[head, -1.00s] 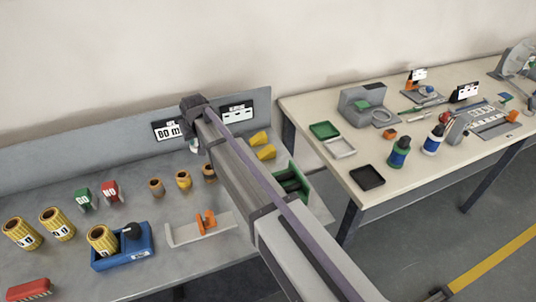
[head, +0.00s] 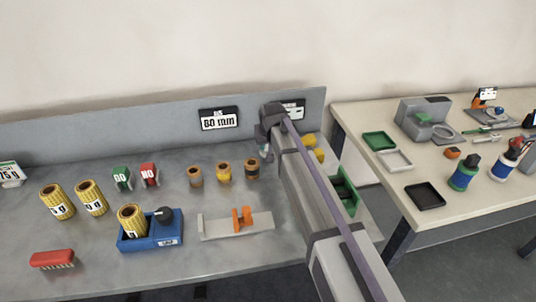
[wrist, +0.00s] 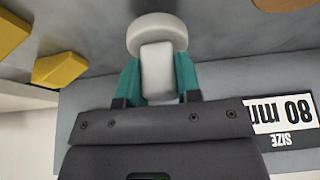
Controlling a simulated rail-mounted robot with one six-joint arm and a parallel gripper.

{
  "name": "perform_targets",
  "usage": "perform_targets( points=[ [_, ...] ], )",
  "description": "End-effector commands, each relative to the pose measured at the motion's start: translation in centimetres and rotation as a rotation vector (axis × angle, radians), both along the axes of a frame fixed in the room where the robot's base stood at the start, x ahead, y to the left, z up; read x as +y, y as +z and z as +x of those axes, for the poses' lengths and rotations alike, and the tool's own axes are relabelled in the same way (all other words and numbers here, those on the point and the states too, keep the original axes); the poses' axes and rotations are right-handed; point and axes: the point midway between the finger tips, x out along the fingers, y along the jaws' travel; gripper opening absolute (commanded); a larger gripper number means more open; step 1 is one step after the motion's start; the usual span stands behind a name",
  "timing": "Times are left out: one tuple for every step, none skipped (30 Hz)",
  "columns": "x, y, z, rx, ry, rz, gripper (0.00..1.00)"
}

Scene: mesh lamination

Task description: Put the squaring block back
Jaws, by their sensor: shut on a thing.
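My gripper (wrist: 158,85) is shut on a pale grey block with a rounded, disc-like end (wrist: 157,35), which I take to be the squaring block. The teal fingers press on its two sides in the wrist view. In the head view my gripper (head: 266,150) is near the bench's back panel, right of the 80 mm sign (head: 220,118). The held block is small and mostly hidden there. I cannot tell whether it touches the bench.
Three small jars (head: 223,172) stand left of my gripper. A grey tray with an orange upright piece (head: 242,218) lies in front of them. Yellow pieces (head: 314,148) and a green bin (head: 347,191) are to the right, partly behind my arm. Bare bench (head: 85,158) shows at left.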

Motion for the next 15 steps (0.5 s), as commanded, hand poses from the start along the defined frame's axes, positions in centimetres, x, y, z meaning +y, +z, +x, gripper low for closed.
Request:
perform_targets(
  points=[
    [0.01,-1.97,0.02,0.0,0.0,0.0,0.0],
    [0.01,-2.18,0.01,0.0,0.0,0.0,0.0],
    [0.01,-2.14,0.01,0.0,0.0,0.0,0.0],
    [0.0,-1.96,0.01,0.0,0.0,0.0,0.0],
    [0.0,-1.76,0.01,0.0,0.0,0.0,0.0],
    [0.0,-1.64,0.01,0.0,0.0,0.0,0.0],
    [0.0,-1.63,0.01,0.0,0.0,0.0,0.0],
    [0.0,-1.62,0.01,0.0,0.0,0.0,0.0],
    [0.0,-1.65,0.01,0.0,0.0,0.0,0.0],
    [0.0,-1.75,0.01,0.0,0.0,0.0,0.0],
    [0.0,-1.89,0.01,0.0,0.0,0.0,0.0],
    [0.0,-2.06,0.01,0.0,0.0,0.0,0.0],
    [0.01,-2.16,0.02,0.0,0.0,0.0,0.0],
    [0.0,-1.99,0.01,0.0,0.0,0.0,0.35],
    [0.01,-1.95,0.0,0.0,0.0,0.0,0.38]
  ],
)
